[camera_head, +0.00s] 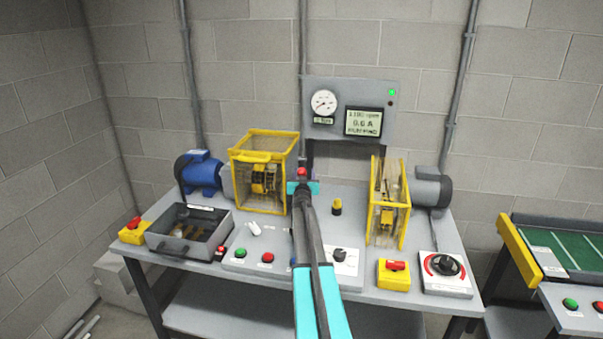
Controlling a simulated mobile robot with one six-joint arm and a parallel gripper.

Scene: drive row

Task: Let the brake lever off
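My arm reaches up from the bottom middle, and my gripper (303,186) is over the middle of the bench, with teal parts to either side of its dark wrist. A small red knob (302,172) shows just beyond it, in line with it; it may be the top of the brake lever. My wrist hides what is below the knob. I cannot tell whether the fingers touch or grip it. A short black post with a yellow band (336,208) stands to the right, apart from the gripper. The gauge panel's display (363,122) appears to read 1180 rpm and 0.6 A.
Yellow-framed guards stand left (264,143) and right (404,217), beside a blue motor (203,172) and a grey motor (433,188). A grey tray (160,246), push buttons, yellow switch boxes and a rotary switch (446,265) line the front. A second bench (580,293) stands right.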

